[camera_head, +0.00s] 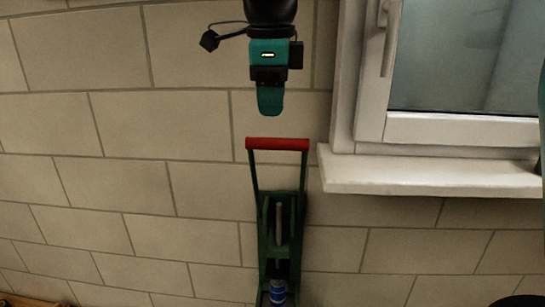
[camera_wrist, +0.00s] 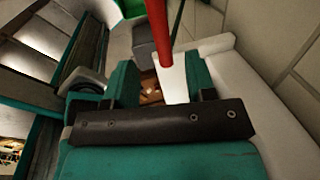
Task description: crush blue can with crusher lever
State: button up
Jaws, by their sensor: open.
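The can crusher (camera_head: 280,225) is a dark green wall-mounted frame on the tiled wall. Its lever stands raised, with a red handle bar (camera_head: 277,144) at the top. The blue can (camera_head: 278,293) stands in the bottom of the crusher, cut off by the picture's lower edge. My gripper (camera_head: 270,108) is teal and points down, just above the red handle in the head view. In the wrist view, the red handle (camera_wrist: 157,30) shows beyond my open gripper (camera_wrist: 150,85), ahead of the fingers. I see nothing between the fingers; contact with the handle cannot be told.
A window (camera_head: 460,70) with a white frame and a jutting white sill (camera_head: 430,172) is to the right of the crusher. The tiled wall to the left is bare. A wooden edge (camera_head: 18,300) shows at the lower left.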

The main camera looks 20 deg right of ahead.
jog(key=f, duration=0.2)
jog(key=w+f, duration=0.1)
jog(key=f, duration=0.4)
jog(key=shift+w+d+f+b, duration=0.15)
jog(key=shift+d+f+b, duration=0.2)
jog(key=shift+f+b, duration=0.05)
grip_shut()
